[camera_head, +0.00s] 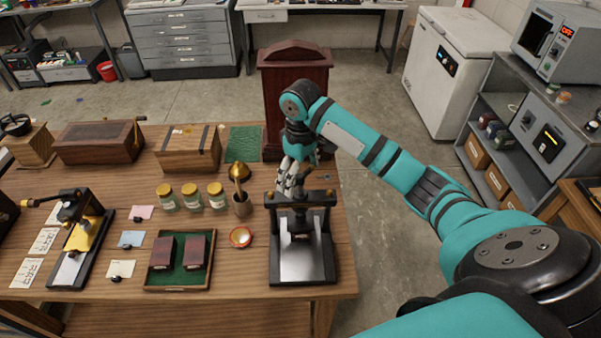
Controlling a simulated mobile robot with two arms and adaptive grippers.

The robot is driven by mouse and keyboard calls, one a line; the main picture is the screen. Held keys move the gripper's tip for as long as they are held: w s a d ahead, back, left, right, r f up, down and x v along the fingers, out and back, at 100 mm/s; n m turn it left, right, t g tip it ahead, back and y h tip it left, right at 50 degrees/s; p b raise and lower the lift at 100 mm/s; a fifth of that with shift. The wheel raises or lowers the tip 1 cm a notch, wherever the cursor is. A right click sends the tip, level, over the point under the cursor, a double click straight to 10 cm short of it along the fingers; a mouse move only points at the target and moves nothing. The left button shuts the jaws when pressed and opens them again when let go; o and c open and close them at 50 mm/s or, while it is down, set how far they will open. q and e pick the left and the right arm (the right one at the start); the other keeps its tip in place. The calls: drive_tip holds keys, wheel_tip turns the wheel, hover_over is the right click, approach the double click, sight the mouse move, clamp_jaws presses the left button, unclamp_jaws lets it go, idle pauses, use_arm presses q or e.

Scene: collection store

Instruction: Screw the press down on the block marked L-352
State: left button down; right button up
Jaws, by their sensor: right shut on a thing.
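The black screw press (305,265) stands at the table's right front, with a bare grey bed plate in front and a crossbar handle (312,198) on top. My right gripper (289,188) is at the left part of this handle and appears shut on it; the fingers partly hide it. Two dark red blocks (162,252) (196,250) stand in a green-lined tray (150,287) left of the press. Their markings are too small to read, so I cannot tell which is L-352. My left gripper is not in view.
Three jars (191,200), wooden boxes (188,150) and another black device (80,235) are farther left. The table edge is close right.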

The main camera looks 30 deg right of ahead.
drive_tip(key=m, duration=0.4)
drive_tip(key=shift+s+a+f+m, duration=0.1)
drive_tip(key=shift+a+f+m, duration=0.1)
drive_tip(key=shift+m, duration=0.1)
drive_tip(key=m, duration=0.3)
drive_tip(key=shift+m, duration=0.3)
drive_tip(key=m, duration=1.3)
drive_tip(key=shift+r+m, duration=0.1)
drive_tip(key=shift+m, duration=0.2)
drive_tip(key=m, duration=0.3)
drive_tip(key=shift+m, duration=0.3)
drive_tip(key=m, duration=0.4)
drive_tip(key=shift+d+m, duration=0.1)
drive_tip(key=shift+m, duration=2)
